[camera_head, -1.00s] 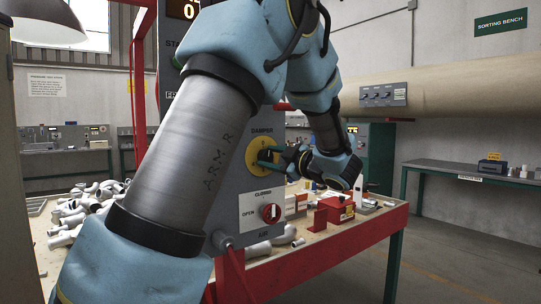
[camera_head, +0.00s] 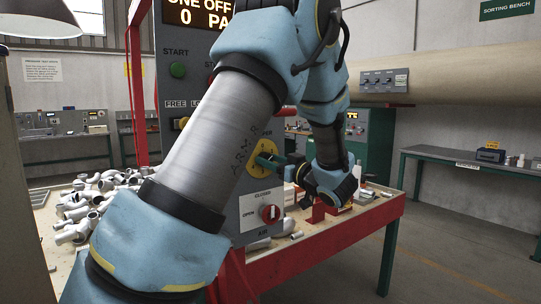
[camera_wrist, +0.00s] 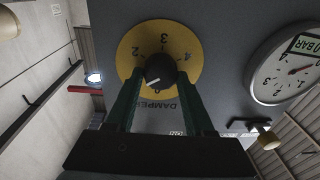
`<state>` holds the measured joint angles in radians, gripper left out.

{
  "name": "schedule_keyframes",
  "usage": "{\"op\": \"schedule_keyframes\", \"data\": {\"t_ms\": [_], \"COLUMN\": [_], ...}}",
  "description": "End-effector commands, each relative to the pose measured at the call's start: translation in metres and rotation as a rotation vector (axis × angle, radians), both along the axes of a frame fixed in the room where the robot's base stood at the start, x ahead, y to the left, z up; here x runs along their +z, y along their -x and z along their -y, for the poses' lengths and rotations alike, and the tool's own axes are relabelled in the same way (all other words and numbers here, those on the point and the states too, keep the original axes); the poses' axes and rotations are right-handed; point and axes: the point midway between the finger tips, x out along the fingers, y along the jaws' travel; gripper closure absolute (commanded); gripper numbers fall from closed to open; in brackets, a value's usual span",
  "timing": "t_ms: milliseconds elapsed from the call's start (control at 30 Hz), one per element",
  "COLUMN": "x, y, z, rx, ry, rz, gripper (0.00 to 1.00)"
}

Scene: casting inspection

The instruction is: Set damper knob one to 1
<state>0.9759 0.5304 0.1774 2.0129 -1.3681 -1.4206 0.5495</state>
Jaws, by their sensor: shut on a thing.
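In the wrist view the damper knob (camera_wrist: 160,68) is black and round with a white pointer line. It sits in the middle of a yellow dial (camera_wrist: 160,35). The dial shows upside down, with 3 at the top, 2 at the left, 4 at the right and 0 at the bottom. The pointer line slants to the lower left; the mark there is hidden by a finger. My gripper (camera_wrist: 160,78) is shut on the knob, one green finger on each side. In the head view my gripper (camera_head: 262,160) reaches the yellow dial (camera_head: 267,147) from the right.
A gauge (camera_wrist: 288,65) is beside the dial. Metal castings (camera_head: 85,205) lie heaped on the red-edged table (camera_head: 340,236). A sorting bench (camera_head: 425,155) stands at the right, with clear floor before it.

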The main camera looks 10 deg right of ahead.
Motion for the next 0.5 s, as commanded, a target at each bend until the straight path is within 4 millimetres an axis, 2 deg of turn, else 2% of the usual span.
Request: {"op": "schedule_keyframes", "data": {"t_ms": [500], "x": [-0.0009], "y": [0.0002], "z": [0.0], "rx": [0.001], "ry": [-0.078], "rz": [-0.039], "gripper": [1.0]}}
